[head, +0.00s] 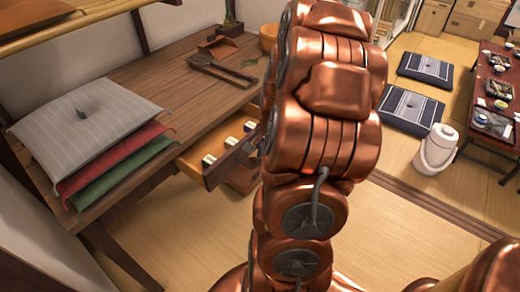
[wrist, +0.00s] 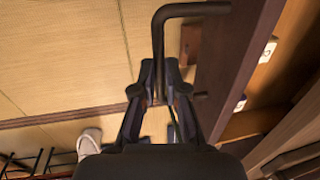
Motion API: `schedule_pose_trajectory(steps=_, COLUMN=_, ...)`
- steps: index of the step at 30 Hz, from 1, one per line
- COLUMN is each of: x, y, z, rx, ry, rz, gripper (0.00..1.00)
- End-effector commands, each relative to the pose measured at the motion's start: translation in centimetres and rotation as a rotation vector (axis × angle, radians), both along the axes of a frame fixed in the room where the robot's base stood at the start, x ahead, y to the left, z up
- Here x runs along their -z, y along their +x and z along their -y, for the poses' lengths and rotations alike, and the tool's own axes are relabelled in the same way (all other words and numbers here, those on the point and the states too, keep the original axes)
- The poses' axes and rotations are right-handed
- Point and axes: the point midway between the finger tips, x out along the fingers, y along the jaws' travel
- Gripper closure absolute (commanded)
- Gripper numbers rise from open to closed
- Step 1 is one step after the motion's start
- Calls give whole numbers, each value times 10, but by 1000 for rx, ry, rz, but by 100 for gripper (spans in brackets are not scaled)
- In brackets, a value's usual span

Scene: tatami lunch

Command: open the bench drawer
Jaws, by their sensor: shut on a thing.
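The bench (head: 150,72) is a brown wooden work surface along the wall in the head view. Its drawer (head: 222,171) is pulled out from under the top, and small pale blocks show inside. In the wrist view the drawer's dark brown front (wrist: 235,55) slants along the right, with a dark bent bar handle (wrist: 192,9) on it. My gripper (wrist: 158,98) is shut on the handle's bar, with a finger on each side. In the head view my copper arm hides most of the gripper and the right part of the drawer.
Stacked cushions (head: 85,120) lie on the bench's left end, and a dark tool (head: 222,70) lies farther back. Floor cushions (head: 410,108), a white pot (head: 437,150) and a low table (head: 490,88) are at the right. Tatami below the drawer is clear.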

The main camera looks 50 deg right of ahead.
Motion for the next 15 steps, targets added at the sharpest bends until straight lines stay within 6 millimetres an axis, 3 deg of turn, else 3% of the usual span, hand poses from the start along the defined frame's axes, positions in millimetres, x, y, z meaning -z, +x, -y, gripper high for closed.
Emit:
schedule_pose_trajectory(steps=7, x=1, y=3, z=-1, rx=-4, ry=-4, rz=1, gripper=100)
schedule_pose_trajectory(steps=8, x=1, y=3, z=-1, rx=-5, ry=-4, rz=1, gripper=85)
schedule_pose_trajectory(steps=15, x=0, y=3, z=-1, rx=-6, ry=-3, rz=1, gripper=63)
